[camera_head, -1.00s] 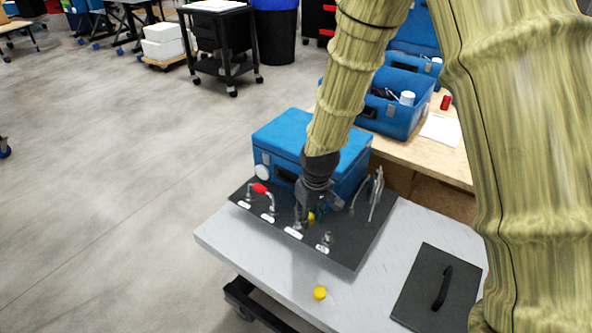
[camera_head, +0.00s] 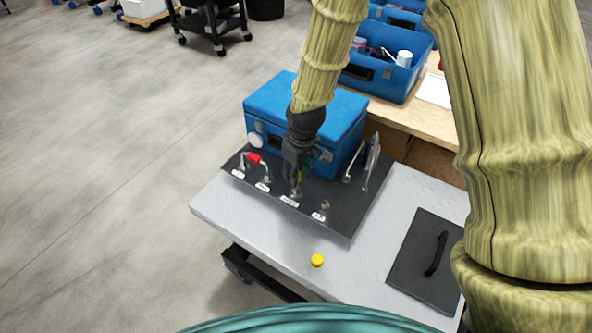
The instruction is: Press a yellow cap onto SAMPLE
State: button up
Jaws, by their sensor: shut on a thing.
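My gripper (camera_head: 296,190) points down over the dark panel (camera_head: 340,222), near the third label from the left. It is shut on a small yellow thing, apparently a yellow cap, only a sliver of which shows between the dark fingers. A fitting beneath is mostly hidden by the fingers, so I cannot tell whether they touch. Another yellow cap (camera_head: 317,260) lies on the grey table top in front of the panel. The white labels on the panel are too small to read, so I cannot tell which is SAMPLE.
A blue case (camera_head: 268,100) stands just behind the panel. A dark plate with a handle (camera_head: 415,265) lies on the right of the grey table (camera_head: 215,207).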

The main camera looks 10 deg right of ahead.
jog(key=shift+f+b, duration=0.65)
jog(key=shift+f, duration=1.1)
jog(key=shift+f+p, duration=0.15)
jog(key=shift+p, duration=0.25)
jog(key=shift+f+b, duration=0.4)
jog(key=shift+f, duration=0.6)
dwell(0.6)
jog(key=o, duration=0.8)
jog(key=shift+c, duration=0.2)
notch_tip(320, 180, up, 12)
jog(key=s, duration=0.1)
jog(key=shift+s+d, duration=0.25)
jog(key=shift+d, duration=0.2)
